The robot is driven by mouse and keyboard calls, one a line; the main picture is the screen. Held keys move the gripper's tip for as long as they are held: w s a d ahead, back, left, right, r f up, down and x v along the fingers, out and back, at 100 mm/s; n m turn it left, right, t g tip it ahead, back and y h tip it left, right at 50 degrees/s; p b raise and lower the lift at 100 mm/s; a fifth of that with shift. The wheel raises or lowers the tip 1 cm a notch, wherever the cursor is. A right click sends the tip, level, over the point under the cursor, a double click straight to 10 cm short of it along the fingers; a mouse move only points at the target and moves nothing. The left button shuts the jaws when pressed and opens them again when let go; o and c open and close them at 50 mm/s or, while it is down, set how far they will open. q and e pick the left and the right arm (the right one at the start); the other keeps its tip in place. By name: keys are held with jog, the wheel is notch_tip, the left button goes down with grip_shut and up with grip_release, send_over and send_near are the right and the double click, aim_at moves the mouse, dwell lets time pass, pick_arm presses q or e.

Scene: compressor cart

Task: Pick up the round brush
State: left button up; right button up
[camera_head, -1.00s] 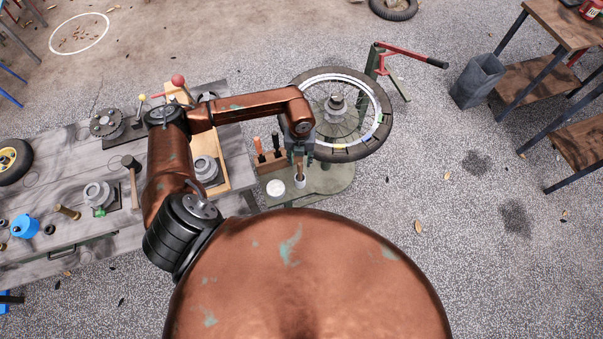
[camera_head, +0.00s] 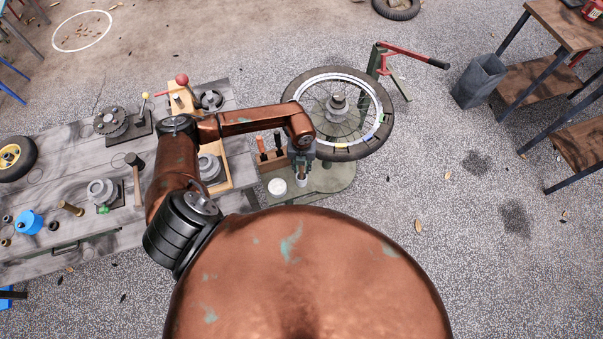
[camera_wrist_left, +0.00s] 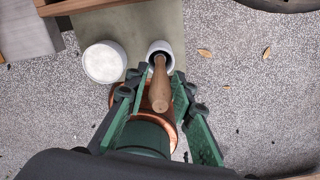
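The round brush stands in a small white cup (camera_head: 300,181) on the green-grey stand base. In the left wrist view its wooden handle (camera_wrist_left: 160,88) points up toward the camera, with the lower end inside the cup (camera_wrist_left: 160,50). My left gripper (camera_head: 301,172) is directly over the cup and hides most of the brush in the head view. In the left wrist view the fingers of the left gripper (camera_wrist_left: 157,78) are spread, one on each side of the handle, with gaps visible. My right gripper is not in view.
A round white tub (camera_head: 277,186) stands left of the cup. A wooden block (camera_head: 270,160) with orange- and black-handled tools is behind it. A spoked wheel (camera_head: 350,150) is close to the arm.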

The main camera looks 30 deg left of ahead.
pick_arm(q)
grip_shut()
